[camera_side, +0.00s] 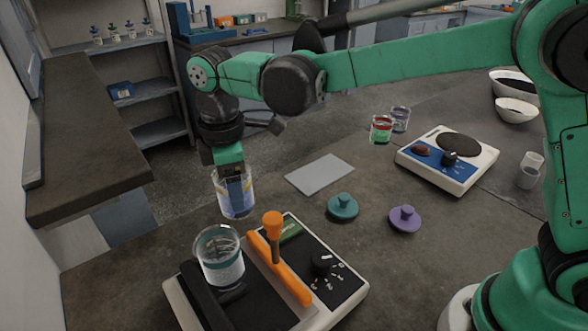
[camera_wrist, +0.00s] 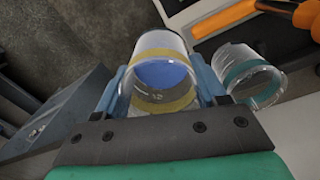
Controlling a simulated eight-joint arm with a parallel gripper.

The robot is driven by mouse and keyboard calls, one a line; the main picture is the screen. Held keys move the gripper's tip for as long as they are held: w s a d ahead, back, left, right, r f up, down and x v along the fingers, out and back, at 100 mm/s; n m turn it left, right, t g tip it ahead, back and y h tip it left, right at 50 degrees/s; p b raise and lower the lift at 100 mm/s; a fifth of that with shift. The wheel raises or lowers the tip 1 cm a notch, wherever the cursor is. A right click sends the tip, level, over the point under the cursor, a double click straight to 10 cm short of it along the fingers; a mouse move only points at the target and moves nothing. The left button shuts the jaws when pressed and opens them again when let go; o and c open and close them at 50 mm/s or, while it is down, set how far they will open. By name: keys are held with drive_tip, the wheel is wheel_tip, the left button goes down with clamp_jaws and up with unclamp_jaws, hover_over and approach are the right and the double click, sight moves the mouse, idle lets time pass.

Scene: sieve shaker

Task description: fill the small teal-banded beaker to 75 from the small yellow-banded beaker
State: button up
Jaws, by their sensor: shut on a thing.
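My gripper (camera_side: 229,174) is shut on the small yellow-banded beaker (camera_side: 236,202), a clear glass with blue contents. It holds it in the air above the bench, behind and just left of the sieve shaker. The small teal-banded beaker (camera_side: 219,256) stands upright on the sieve shaker (camera_side: 335,291), beside the orange clamp. It also shows in the wrist view (camera_wrist: 250,75), right of the held beaker and apart from it. Its content level cannot be told.
A grey plate (camera_side: 320,174), a teal lid (camera_side: 342,207) and a purple lid (camera_side: 405,219) lie on the bench. A hot plate (camera_side: 447,160), red-banded beaker (camera_side: 381,130) and purple-banded beaker (camera_side: 400,118) stand farther back. The orange clamp (camera_side: 275,255) rises beside the teal-banded beaker.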

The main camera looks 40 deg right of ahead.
sight(217, 181)
drive_tip(key=shift+s+a+r+t+h, duration=0.15)
drive_tip(key=shift+s+a+t+h, duration=0.25)
drive_tip(key=shift+s+t+h, duration=0.1)
drive_tip(key=shift+s+a+r+t+h, duration=0.45)
drive_tip(key=shift+s+r+t+h, duration=0.1)
drive_tip(key=shift+r+t, duration=0.15)
drive_tip(key=shift+s+a+r+t+h, duration=0.45)
drive_tip(key=shift+r+t+h, duration=0.2)
drive_tip(key=shift+r, duration=0.15)
drive_tip(key=shift+s+a+r+t+h, duration=0.5)
drive_tip(key=shift+r+t, duration=0.15)
drive_tip(key=shift+r, duration=0.1)
drive_tip(key=shift+s+a+r+t+h, duration=0.2)
drive_tip(key=shift+s+a+t+h, duration=0.05)
drive_tip(key=shift+t+h, duration=0.35)
idle(0.5)
drive_tip(key=shift+f+t+h, duration=0.45)
drive_tip(key=shift+t+h, duration=0.15)
drive_tip(key=shift+t, duration=0.1)
idle(2.0)
drive_tip(key=shift+s+a+t+h, duration=0.1)
drive_tip(key=shift+t+h, duration=0.2)
idle(1.2)
